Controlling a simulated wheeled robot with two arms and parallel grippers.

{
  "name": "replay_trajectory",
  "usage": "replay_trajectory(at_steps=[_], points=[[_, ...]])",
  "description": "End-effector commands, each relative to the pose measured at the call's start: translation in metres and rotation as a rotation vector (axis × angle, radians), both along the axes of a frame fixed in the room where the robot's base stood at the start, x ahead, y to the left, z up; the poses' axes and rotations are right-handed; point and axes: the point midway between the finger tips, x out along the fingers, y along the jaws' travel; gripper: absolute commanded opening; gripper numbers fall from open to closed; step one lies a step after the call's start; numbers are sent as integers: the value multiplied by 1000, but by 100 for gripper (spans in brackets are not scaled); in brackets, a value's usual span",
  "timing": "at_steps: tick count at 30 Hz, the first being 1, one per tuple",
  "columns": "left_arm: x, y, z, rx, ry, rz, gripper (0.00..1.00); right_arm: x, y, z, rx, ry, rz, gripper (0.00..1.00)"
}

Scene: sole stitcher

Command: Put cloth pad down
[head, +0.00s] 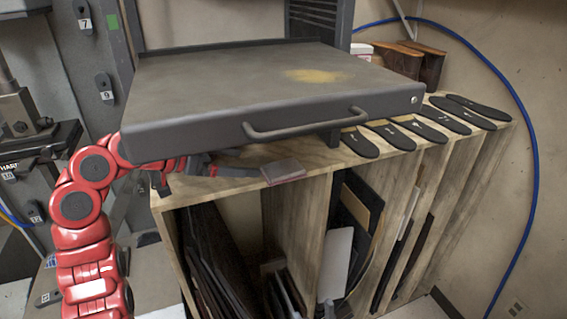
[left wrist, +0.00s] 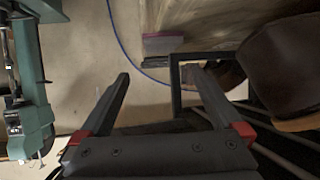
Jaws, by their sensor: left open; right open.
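The cloth pad (head: 283,171), flat and greyish with a reddish edge, lies at the front edge of the wooden rack's top. What looks like the same pad shows at the edge of a wooden surface in the left wrist view (left wrist: 163,44). My left gripper (head: 232,164) is just left of the pad, partly hidden beneath the dark tray-like top. In the left wrist view my left gripper (left wrist: 160,76) has its fingers wide apart with nothing between them, and the pad is beyond the fingertips. My right gripper is in neither view.
A dark metal top (head: 250,88) with a front handle (head: 305,124) overhangs the wooden rack (head: 300,217). Several dark soles (head: 418,128) lie along the rack's right side. Boards stand in its slots. A blue hose (head: 533,150) runs along the wall.

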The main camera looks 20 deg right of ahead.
Motion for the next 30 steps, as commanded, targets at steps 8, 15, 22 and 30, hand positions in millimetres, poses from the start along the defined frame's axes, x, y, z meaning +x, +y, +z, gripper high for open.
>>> replay_trajectory(at_steps=[8,15,22,30], points=[[10,-46,-20,0,0,-1,100,0,0,23,0,0,0,60],[14,-64,-29,1,3,-5,100,0,0,38,0,0,0,60],[22,-91,-48,1,1,-3,100,0,0,55,0,0,0,60],[24,-94,-52,-1,-3,1,100,0,0,54,0,0,0,60]])
